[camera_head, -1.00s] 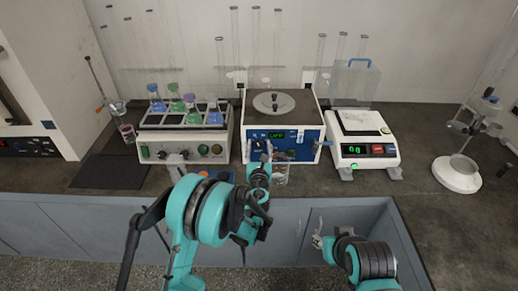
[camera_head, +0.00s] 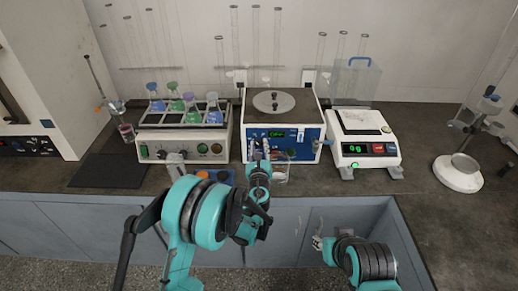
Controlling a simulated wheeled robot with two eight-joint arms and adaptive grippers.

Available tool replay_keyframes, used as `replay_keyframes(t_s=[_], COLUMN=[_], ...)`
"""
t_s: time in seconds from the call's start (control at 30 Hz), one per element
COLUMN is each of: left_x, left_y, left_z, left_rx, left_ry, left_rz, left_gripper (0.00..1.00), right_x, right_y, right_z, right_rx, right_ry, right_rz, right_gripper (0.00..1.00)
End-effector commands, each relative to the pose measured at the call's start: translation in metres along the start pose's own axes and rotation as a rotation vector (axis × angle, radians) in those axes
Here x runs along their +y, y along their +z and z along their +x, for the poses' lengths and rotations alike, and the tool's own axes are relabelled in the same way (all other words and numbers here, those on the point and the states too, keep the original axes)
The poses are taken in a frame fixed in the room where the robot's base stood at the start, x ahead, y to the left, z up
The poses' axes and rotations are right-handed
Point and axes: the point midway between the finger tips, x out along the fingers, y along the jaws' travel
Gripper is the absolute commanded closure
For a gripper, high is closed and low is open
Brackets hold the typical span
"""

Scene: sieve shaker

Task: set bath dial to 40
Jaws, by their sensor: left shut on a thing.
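The bath is the white box with a blue front panel (camera_head: 312,147) at the middle of the bench, with a round ringed lid (camera_head: 273,102) on top. Its small green display (camera_head: 277,134) is lit, but I cannot read the figures. My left gripper (camera_head: 260,150) is at the left part of this panel, shut on the bath dial; its fingers hide the dial and its marks. My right gripper (camera_head: 318,242) is low in front of the bench, away from the bath; its fingers are too small to judge.
A flask unit (camera_head: 160,148) with coloured flasks stands to the left, and a balance (camera_head: 365,150) with a green display to the right. A glass vessel (camera_head: 281,173) stands close in front of the bath. A white-based stand (camera_head: 457,175) is far right.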

Motion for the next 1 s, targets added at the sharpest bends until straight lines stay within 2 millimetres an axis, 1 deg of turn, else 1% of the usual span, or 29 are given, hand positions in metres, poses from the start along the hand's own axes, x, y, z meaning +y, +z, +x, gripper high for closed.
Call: replay_keyframes(t_s=[0.2,0.5,0.7,1.0], left_x=[0.0,0.0,-0.001,-0.001], left_y=[-0.001,0.0,0.0,0.001], left_z=[0.0,0.0,0.0,0.001], left_rx=[0.0,-0.001,-0.001,-0.001], left_ry=[0.001,0.001,0.001,0.001], left_rz=[-0.198,-0.438,-0.548,-0.623], left_gripper=[0.99,0.99,0.99,0.99], right_x=[0.0,0.0,0.0,0.0], right_y=[0.005,0.01,0.011,0.012], right_z=[0.008,0.013,0.016,0.017], right_rx=[0.0,0.0,0.0,0.0], right_ry=[0.0,0.0,0.0,0.0], right_rz=[0.0,0.0,0.0,0.0], right_gripper=[0.65,0.65,0.65,0.65])
